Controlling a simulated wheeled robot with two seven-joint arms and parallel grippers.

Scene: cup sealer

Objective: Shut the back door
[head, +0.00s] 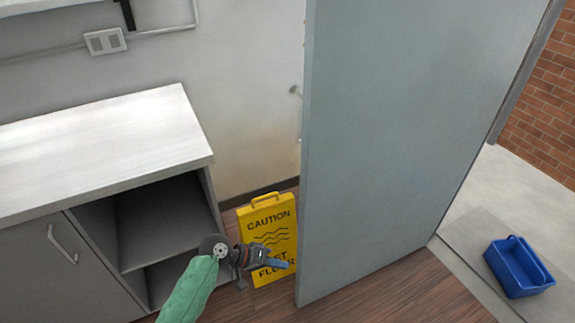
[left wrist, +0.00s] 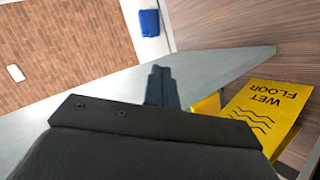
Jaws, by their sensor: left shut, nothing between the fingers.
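The back door (head: 390,130) is a grey-blue panel that stands open into the room, its free edge toward me. The doorway shows to its right. My left gripper (head: 284,265) is shut and empty, low in front of the yellow sign and just left of the door's free edge. In the left wrist view the shut fingers (left wrist: 161,82) overlap the grey door (left wrist: 225,68); I cannot tell whether they touch it. My right gripper is in neither view.
A yellow caution sign (head: 266,220) stands on the wood floor between the door and a counter (head: 110,140) with open shelves. Beyond the doorway a blue basket (head: 518,268) sits on pale ground near a brick wall (head: 550,100). Floor in front of the door is clear.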

